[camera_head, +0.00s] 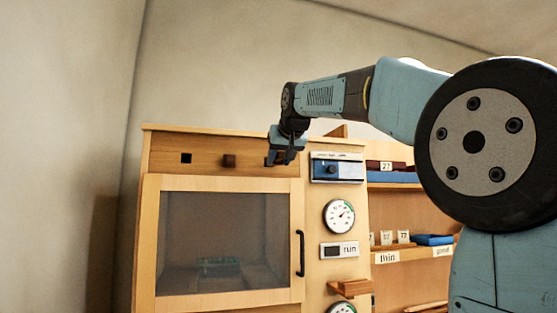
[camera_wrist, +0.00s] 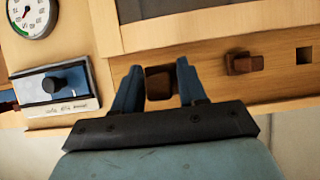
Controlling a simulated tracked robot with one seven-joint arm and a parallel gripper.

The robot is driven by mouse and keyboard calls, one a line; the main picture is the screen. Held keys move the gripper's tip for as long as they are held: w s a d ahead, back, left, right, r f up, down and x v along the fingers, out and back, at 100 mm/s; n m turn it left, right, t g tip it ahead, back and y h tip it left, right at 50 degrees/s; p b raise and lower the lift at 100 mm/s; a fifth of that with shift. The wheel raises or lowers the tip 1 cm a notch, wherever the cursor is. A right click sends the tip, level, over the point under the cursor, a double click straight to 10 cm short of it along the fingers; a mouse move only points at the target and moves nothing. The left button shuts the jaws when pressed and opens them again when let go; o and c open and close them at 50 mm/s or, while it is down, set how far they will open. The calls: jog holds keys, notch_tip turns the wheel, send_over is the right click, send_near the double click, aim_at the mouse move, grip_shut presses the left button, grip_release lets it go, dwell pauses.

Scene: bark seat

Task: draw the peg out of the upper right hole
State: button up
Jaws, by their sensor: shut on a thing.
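The wooden front board (camera_head: 208,147) above the glazed door has a row of square holes. At its right end, my gripper (camera_head: 284,157) is shut on a dark brown peg (camera_wrist: 160,84), which shows between the two blue fingers in the wrist view. In the head view the gripper mostly hides this peg. How far the peg sits in its hole cannot be told. A second brown peg (camera_head: 229,161) stands in the middle hole, and it also shows in the wrist view (camera_wrist: 244,63). The left hole (camera_head: 186,158) is empty and dark.
A blue knob panel (camera_head: 337,168) is close to the right of my gripper, with a dial (camera_head: 339,216) below it. The glazed door (camera_head: 225,240) has a black handle (camera_head: 300,254). Shelves (camera_head: 410,254) with labels and blue items stand further right. The wall above is clear.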

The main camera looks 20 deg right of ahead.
jog(key=shift+s, duration=1.15)
jog(key=shift+w, duration=0.1)
jog(key=shift+w, duration=2.15)
grip_shut()
jog(key=shift+s, duration=0.1)
jog(key=shift+s, duration=2.25)
jog(key=w, duration=1)
jog(key=shift+w, duration=0.3)
jog(key=shift+f, duration=0.1)
jog(key=shift+a, duration=0.1)
